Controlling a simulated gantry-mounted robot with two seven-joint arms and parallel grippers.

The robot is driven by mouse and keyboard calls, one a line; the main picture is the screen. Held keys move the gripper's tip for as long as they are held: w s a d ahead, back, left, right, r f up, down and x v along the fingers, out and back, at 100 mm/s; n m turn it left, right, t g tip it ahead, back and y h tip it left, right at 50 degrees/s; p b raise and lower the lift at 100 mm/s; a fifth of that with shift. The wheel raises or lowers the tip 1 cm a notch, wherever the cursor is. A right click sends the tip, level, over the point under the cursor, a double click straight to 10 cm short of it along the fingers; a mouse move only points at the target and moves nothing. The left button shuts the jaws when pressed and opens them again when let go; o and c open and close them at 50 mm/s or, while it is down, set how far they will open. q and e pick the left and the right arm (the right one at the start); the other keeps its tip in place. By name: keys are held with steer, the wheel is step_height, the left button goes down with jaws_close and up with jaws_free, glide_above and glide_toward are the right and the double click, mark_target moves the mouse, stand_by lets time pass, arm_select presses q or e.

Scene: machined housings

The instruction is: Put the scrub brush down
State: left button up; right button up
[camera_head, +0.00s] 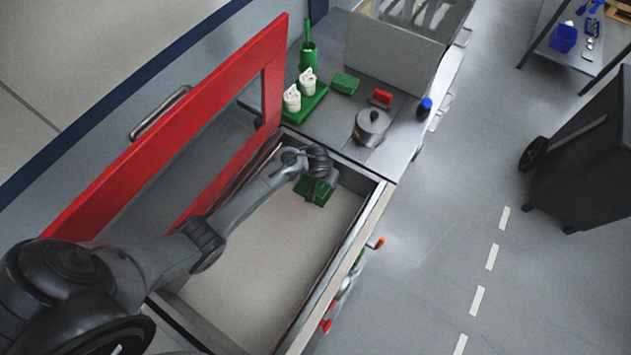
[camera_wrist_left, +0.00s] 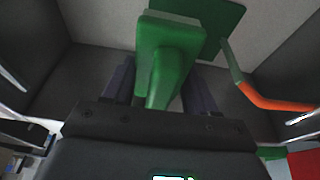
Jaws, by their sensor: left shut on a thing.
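My left gripper (camera_head: 318,176) reaches in from the left, over the open tray-like compartment (camera_head: 262,265). It is shut on a green scrub brush (camera_head: 313,191). In the left wrist view the brush (camera_wrist_left: 168,62) sits between the two dark fingers of the gripper (camera_wrist_left: 160,92), its block end pointing away from the wrist. A flat dark green piece (camera_wrist_left: 222,18) shows behind it; I cannot tell whether it is separate or touches the brush. The gap between brush and compartment floor cannot be judged. My right gripper is not in view.
A red frame (camera_head: 165,130) stands upright along the compartment's left. On the bench behind are white bottles on a green tray (camera_head: 304,106), a green sponge (camera_head: 344,83), a red block (camera_head: 380,97) and a lidded pot (camera_head: 371,126).

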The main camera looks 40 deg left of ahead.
arm_select(q)
steer(key=a+f, duration=0.1)
steer(key=a, duration=0.1)
steer(key=a+f, duration=0.1)
steer(key=a, duration=0.1)
steer(key=shift+s+f, duration=0.15)
steer(key=shift+f, duration=0.15)
steer(key=shift+f+b, duration=0.7)
steer(key=shift+f, duration=1.25)
steer(key=shift+f, duration=0.1)
steer(key=o, duration=0.9)
steer(key=shift+f, duration=0.1)
steer(key=shift+o, duration=0.2)
steer(key=p+v, duration=0.4)
steer(key=v, duration=0.8)
steer(key=s+d+r+m, duration=0.1)
steer(key=s+d+r, duration=0.2)
steer(key=s, duration=0.4)
steer(key=s+d+r+m, duration=0.1)
steer(key=s+d+r, duration=0.3)
steer(key=s, duration=0.4)
steer(key=s+d+r+m, duration=0.1)
steer(key=s+d+r, duration=0.3)
steer(key=s, duration=0.3)
steer(key=shift+s+r+m+h, duration=0.3)
steer(key=shift+s+r, duration=0.1)
steer(key=shift+r, duration=0.35)
